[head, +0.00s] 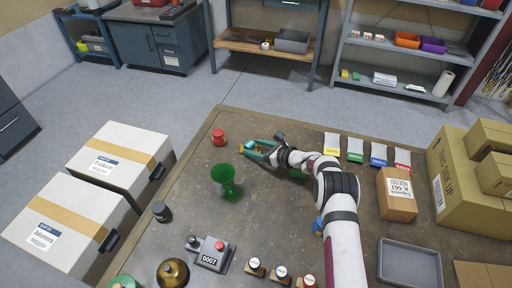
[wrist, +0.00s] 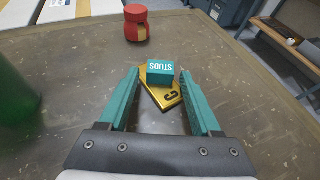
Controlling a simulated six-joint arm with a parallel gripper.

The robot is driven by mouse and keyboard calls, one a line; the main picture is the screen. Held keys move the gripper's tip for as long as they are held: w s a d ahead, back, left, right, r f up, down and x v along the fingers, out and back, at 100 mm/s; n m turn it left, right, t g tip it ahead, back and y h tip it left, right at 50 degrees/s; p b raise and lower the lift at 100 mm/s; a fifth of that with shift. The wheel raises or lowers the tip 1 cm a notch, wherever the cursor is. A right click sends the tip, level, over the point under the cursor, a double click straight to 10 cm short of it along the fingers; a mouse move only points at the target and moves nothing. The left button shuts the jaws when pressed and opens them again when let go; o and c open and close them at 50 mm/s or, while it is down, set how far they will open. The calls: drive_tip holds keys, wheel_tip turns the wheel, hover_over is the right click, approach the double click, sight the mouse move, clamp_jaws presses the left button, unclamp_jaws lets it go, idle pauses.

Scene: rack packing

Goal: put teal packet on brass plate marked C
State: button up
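The teal packet (wrist: 160,73), lettered STUDS, sits on the far part of the brass plate (wrist: 172,98). The plate's letter C shows at its near end in the wrist view. My gripper (wrist: 160,71) is open, with one teal finger on each side of the packet and a small gap showing on both sides. In the head view my gripper (head: 250,147) is low over the table's far left part, and its fingers partly hide the packet and plate.
A red jar (head: 218,137) stands just beyond the plate, and a green translucent cup (head: 223,174) stands to the near left. Small colour-labelled packets (head: 354,149) and a cardboard box (head: 397,196) lie to the right. A grey tray (head: 408,262) is at the near right.

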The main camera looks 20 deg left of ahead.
drive_tip(key=shift+r, duration=0.15)
drive_tip(key=v, duration=1.2)
drive_tip(key=s+d+r+n+g+h, duration=0.25)
drive_tip(key=s+r+n, duration=0.25)
drive_tip(key=s+r, duration=0.4)
drive_tip(key=s+d+r+n+g+h, duration=0.1)
drive_tip(key=s+r+n+g, duration=0.3)
drive_tip(key=s+r, duration=0.5)
drive_tip(key=s+d+n+h, duration=0.2)
drive_tip(key=s+d, duration=0.2)
drive_tip(key=s, duration=0.3)
drive_tip(key=s+d+n+h, duration=0.2)
drive_tip(key=s+d+n, duration=0.1)
drive_tip(key=s, duration=0.5)
drive_tip(key=s+d+f+n+t+h, duration=0.1)
drive_tip(key=s+d+n+h, duration=0.2)
drive_tip(key=s+d, duration=0.3)
drive_tip(key=shift+s, duration=1)
